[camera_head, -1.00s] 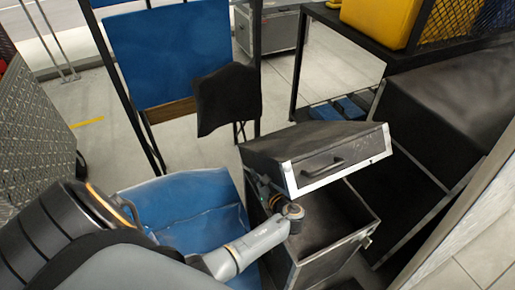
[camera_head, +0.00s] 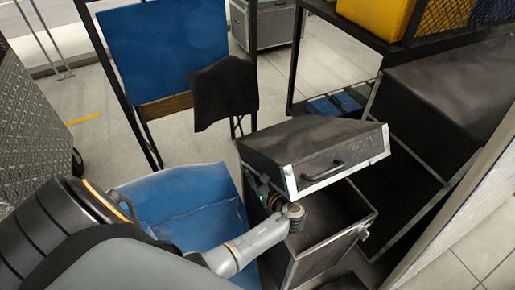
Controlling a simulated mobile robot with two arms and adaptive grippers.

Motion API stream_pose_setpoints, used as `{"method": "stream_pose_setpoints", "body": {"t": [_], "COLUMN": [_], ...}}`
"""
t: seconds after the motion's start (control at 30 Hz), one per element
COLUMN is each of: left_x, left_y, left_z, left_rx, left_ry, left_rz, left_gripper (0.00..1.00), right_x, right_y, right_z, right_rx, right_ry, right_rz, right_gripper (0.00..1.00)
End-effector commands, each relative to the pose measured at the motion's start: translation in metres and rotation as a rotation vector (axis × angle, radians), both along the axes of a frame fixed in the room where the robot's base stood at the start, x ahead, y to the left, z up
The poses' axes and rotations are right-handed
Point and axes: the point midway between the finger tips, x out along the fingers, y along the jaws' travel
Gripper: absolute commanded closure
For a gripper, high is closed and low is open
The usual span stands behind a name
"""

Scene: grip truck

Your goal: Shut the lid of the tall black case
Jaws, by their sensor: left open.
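The tall black case (camera_head: 318,262) stands open right of centre, with metal edging on its rim and a dark interior. Its lid (camera_head: 305,140) is raised over the opening and tilted, with a black handle and a pale metal edge on its front. A gap shows between lid and rim. My left arm comes in from the lower left. My left gripper (camera_head: 264,190) is open at the left side of the case, just under the lid's left edge. The lid and the wrist partly hide its fingers, so I cannot tell whether they touch the lid. My right gripper is out of view.
A blue case (camera_head: 185,205) stands directly left of the black case. Another large dark case (camera_head: 450,95) is close on the right. A black rack with a blue panel (camera_head: 165,50) stands behind, and a yellow box (camera_head: 375,18) sits at the upper right.

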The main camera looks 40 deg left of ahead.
Motion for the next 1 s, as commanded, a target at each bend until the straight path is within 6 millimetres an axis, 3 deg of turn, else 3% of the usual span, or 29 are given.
{"method": "stream_pose_setpoints", "body": {"t": [0.17,0.7,1.0], "left_x": [-0.004,-0.039,-0.043], "left_y": [-0.010,-0.078,-0.085], "left_z": [0.007,0.028,0.028], "left_rx": [0.000,0.001,0.003], "left_ry": [-0.002,-0.002,-0.004], "left_rz": [-0.002,-0.001,0.000], "left_gripper": [0.58,0.58,0.58], "right_x": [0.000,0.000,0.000], "right_y": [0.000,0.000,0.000], "right_z": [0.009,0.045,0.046], "right_rx": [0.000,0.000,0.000], "right_ry": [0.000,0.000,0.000], "right_rz": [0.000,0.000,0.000], "right_gripper": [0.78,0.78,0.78]}}
